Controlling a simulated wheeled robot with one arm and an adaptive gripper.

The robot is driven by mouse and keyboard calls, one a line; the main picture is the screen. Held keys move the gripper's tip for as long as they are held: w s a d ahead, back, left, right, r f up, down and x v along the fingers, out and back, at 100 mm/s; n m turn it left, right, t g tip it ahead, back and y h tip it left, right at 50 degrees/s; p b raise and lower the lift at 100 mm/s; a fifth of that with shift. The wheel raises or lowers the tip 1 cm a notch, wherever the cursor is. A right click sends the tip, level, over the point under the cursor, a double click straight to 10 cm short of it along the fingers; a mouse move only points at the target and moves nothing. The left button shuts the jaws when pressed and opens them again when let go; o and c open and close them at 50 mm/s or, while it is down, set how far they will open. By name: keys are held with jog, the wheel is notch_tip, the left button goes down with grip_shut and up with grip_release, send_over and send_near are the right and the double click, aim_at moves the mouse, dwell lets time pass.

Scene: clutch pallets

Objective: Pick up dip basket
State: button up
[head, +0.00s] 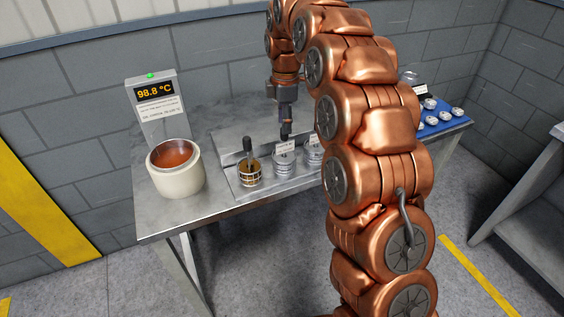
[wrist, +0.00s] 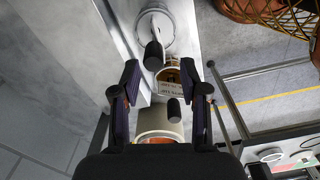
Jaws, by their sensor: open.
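The dip basket (head: 249,176), a small gold wire cage with an upright black handle, stands at the left end of the metal rack on the bench. My gripper (head: 286,130) points down in the head view, above and to the right of the basket, near a labelled metal stack. In the wrist view my gripper (wrist: 160,72) has its two dark fingers spread apart with nothing held. What looks like the basket (wrist: 172,74) shows beyond the fingers, partly hidden by a label. A dark handle tip shows below the label.
A cream heated pot (head: 176,180) with amber liquid stands left of the basket, before a display (head: 155,92) reading 98.8 °C. Labelled metal stacks (head: 285,164) stand right of the basket. A blue tray (head: 440,124) with several metal parts lies at the far right. My arm hides part of the bench.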

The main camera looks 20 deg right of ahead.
aim_at(284, 140)
jog(key=shift+w+f, duration=0.25)
jog(key=shift+f, duration=0.2)
jog(key=shift+f+p, duration=1.1)
jog(key=shift+f, duration=2.75)
grip_shut()
